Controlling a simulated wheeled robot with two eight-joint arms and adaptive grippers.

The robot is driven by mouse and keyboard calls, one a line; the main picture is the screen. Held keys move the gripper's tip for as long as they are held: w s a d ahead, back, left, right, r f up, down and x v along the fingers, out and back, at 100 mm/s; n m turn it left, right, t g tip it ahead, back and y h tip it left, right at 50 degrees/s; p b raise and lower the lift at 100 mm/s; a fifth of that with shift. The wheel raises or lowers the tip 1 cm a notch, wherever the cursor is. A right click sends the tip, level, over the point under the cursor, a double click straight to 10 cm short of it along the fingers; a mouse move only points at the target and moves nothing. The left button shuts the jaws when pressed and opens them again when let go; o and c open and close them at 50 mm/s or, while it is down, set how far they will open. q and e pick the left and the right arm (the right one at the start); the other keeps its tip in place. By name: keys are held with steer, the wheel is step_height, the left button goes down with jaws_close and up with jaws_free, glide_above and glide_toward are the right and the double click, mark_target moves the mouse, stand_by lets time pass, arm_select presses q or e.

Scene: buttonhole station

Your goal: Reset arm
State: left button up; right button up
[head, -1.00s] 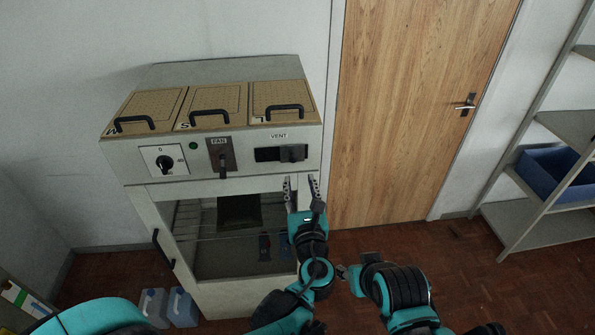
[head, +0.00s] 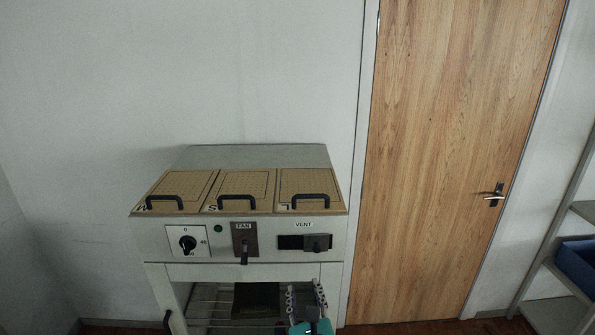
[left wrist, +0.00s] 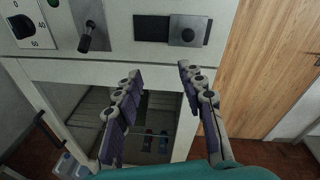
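My left gripper (head: 306,301) is low in the head view, in front of the machine's glass-fronted lower part. The left wrist view shows the same gripper (left wrist: 157,80) with its two fingers spread apart and nothing between them. It is below the VENT slider (head: 316,243), whose knob also shows in the left wrist view (left wrist: 187,36), and is apart from it. The slider knob stands at the right of its dark slot. My right gripper is out of view.
The machine's panel carries a rotary dial (head: 187,243) and a FAN lever (head: 244,248) pointing down. Three lids with black handles (head: 249,199) are on top, closed. A wooden door (head: 455,160) stands to the right, and a shelf with a blue bin (head: 577,262) is at far right.

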arm_select(q)
steer(key=s+a+f+n+g+y+b, duration=0.1)
steer(key=s+a+f+n+g, duration=0.15)
steer(key=a+n, duration=0.3)
steer(key=s+a+f+n+g+b, duration=0.1)
steer(key=a+f+n+g, duration=0.15)
steer(key=a+n, duration=0.3)
steer(key=s+a+f+n+g+y+b, duration=0.1)
steer(key=a+f+n, duration=0.3)
steer(key=a, duration=0.2)
steer(key=s+a+f+n+g+h+b, duration=0.1)
steer(key=s+a+f+n+g+b, duration=0.1)
steer(key=s+n, duration=0.4)
steer(key=s+a+f+n+g+h+b, duration=0.1)
steer(key=s+f+n, duration=0.3)
steer(key=n, duration=0.7)
steer(key=shift+s+a+f+g+h+b, duration=0.35)
steer(key=shift+s+a+g+h, duration=0.1)
steer(key=shift+s+h, duration=0.35)
